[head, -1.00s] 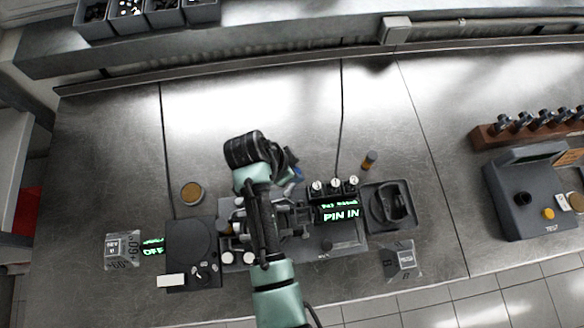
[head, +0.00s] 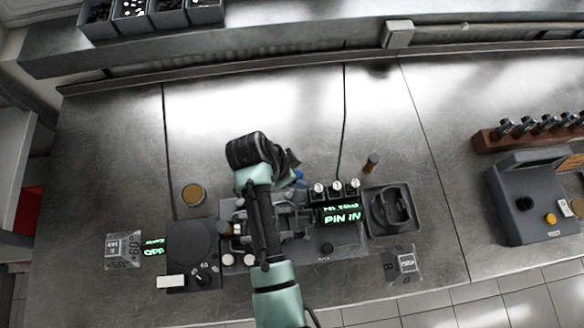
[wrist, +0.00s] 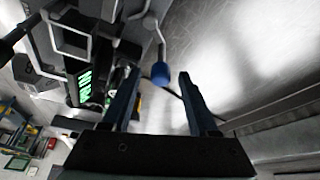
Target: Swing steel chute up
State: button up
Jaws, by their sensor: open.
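My gripper (wrist: 157,78) is open, its two dark fingers pointing up the wrist view. A blue knob (wrist: 160,74) on a thin steel rod (wrist: 152,30) shows between the fingertips in the picture; I cannot tell whether it is between them in depth. The blue knob also shows in the head view (head: 299,175), beside my dark gripper at the back of the bench fixture (head: 232,212). I cannot clearly pick out the steel chute; my arm covers much of the fixture in the head view.
A green-lit "PIN IN" display (head: 342,217) stands right of my arm, with several white-topped posts above it. A dark cradle (head: 391,208) is further right. A round brown-topped tin (head: 193,195) lies left. The bench behind the fixture is mostly clear.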

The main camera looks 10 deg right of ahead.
jog(key=b+v, duration=0.2)
jog(key=v, duration=1.1)
jog(key=shift+w, duration=0.2)
